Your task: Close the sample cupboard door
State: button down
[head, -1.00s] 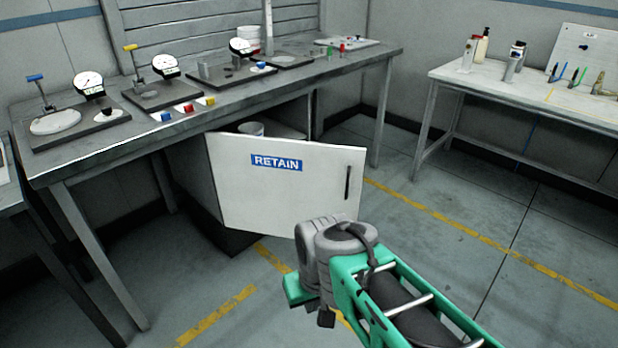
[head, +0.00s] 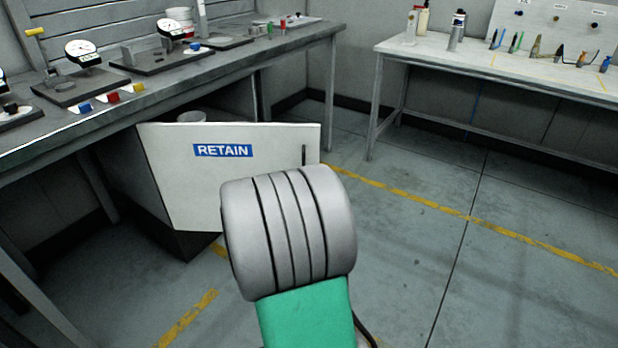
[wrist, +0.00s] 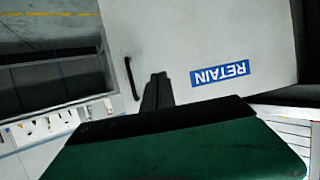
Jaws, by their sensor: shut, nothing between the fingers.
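The sample cupboard door (head: 180,165) is a white panel with a blue RETAIN label (head: 223,151) and a dark vertical handle (head: 304,154) near its right edge. It stands open, swung out from the cupboard under the left bench. In the head view my arm covers the door's lower right part and hides my gripper. In the wrist view the picture is upside down; the door (wrist: 180,35) fills the upper middle, with the handle (wrist: 131,78) left of my gripper (wrist: 157,78). My gripper is shut and empty, in front of the door's face; I cannot tell whether it touches.
The grey bench (head: 170,100) above the cupboard carries dial gauges and small coloured blocks. A white cup (head: 191,116) shows behind the door's top edge. A white table (head: 470,75) with bottles and tools stands at the right. The floor between is clear.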

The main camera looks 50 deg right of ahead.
jog(key=s+d+f+m+t+h+b, duration=0.1)
jog(key=s+d+h+b, duration=0.1)
jog(key=s+d+h, duration=0.45)
jog(key=y+b, duration=0.2)
send_near(311, 159)
jog(key=x, duration=0.5)
jog(key=shift+w+d, duration=0.1)
jog(key=shift+d, duration=0.3)
jog(key=shift+w+d, duration=0.35)
jog(key=shift+d, duration=0.05)
